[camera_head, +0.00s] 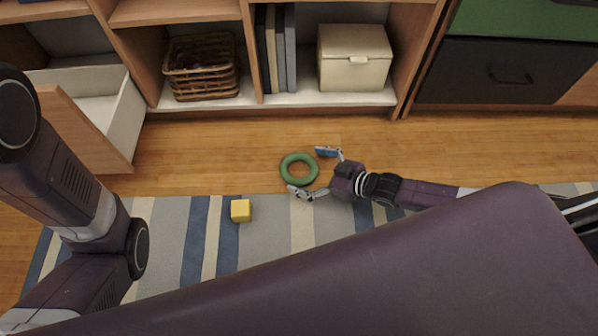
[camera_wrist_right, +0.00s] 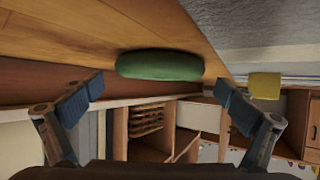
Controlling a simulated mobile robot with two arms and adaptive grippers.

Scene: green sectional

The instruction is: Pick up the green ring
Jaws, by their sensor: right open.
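The green ring (camera_head: 299,158) lies flat on the wood floor near the edge of the striped rug. In the right wrist view the ring (camera_wrist_right: 160,66) shows side-on as a thick green band, ahead of the fingers and between them. My right gripper (camera_head: 314,172) is open and low beside the ring. One fingertip is at the ring's near edge and the other is off its right side. I cannot tell whether either touches it. The same gripper shows in the right wrist view (camera_wrist_right: 160,92) with nothing held. My left arm is at the left, but its gripper is not in view.
A yellow cube (camera_head: 240,210) sits on the striped rug (camera_head: 270,235), left of and nearer than the ring. Shelves with a wicker basket (camera_head: 202,66), books and a cream box (camera_head: 354,57) stand behind. An open white drawer (camera_head: 118,118) juts out at the left.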

